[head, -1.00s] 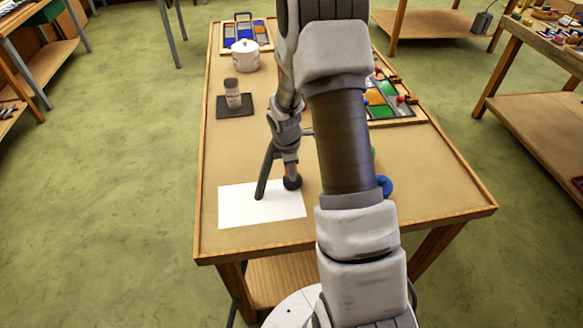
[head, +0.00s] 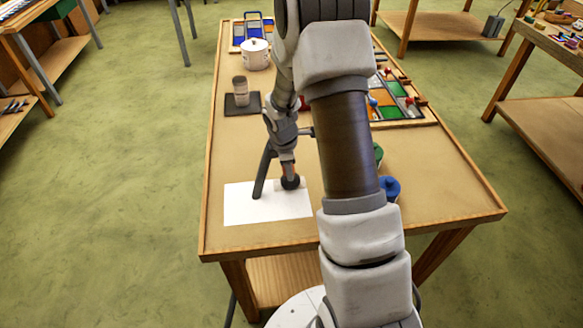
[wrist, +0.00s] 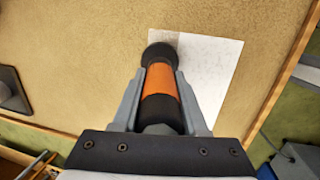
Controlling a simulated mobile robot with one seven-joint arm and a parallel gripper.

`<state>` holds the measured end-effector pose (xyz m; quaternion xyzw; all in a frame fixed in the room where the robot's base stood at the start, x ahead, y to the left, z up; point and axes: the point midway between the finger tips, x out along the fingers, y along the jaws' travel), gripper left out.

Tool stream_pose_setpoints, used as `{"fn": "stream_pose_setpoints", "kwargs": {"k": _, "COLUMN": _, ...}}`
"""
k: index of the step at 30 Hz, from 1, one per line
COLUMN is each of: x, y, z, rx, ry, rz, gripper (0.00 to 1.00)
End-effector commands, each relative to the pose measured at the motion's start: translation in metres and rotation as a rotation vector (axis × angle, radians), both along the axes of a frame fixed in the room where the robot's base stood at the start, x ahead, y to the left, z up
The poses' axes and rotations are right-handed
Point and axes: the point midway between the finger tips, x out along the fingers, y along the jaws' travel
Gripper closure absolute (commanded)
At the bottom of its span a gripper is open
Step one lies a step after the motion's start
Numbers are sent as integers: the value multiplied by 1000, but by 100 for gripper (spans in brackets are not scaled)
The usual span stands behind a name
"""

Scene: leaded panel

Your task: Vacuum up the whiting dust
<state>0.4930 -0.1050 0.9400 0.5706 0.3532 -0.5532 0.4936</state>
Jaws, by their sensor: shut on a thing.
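My gripper (head: 288,168) points down over the near left part of the table. In the wrist view my gripper (wrist: 160,90) is shut on a black nozzle with an orange band (wrist: 160,82), likely the vacuum's. The nozzle's round black end (head: 290,183) is at the upper right edge of a white sheet (head: 260,207). I cannot tell whether it touches. The sheet also shows in the wrist view (wrist: 215,65), with faint grey specks. The whiting dust cannot be clearly told from the sheet.
A jar (head: 240,88) stands on a dark mat (head: 238,108), with a lidded white pot (head: 256,55) behind. The leaded panel (head: 395,95) lies at the right, partly behind my arm. A blue item (head: 391,188) and a green one (head: 379,153) sit beside my arm. The table's front right is clear.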

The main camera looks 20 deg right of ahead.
Motion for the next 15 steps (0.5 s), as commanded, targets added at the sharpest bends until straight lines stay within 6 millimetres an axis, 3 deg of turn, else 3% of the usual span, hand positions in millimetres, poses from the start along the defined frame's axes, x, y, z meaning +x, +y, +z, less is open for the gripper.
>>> {"fn": "stream_pose_setpoints", "kwargs": {"k": 15, "x": 3, "y": 10, "z": 0, "rx": 0, "ry": -1, "rz": 0, "gripper": 100}}
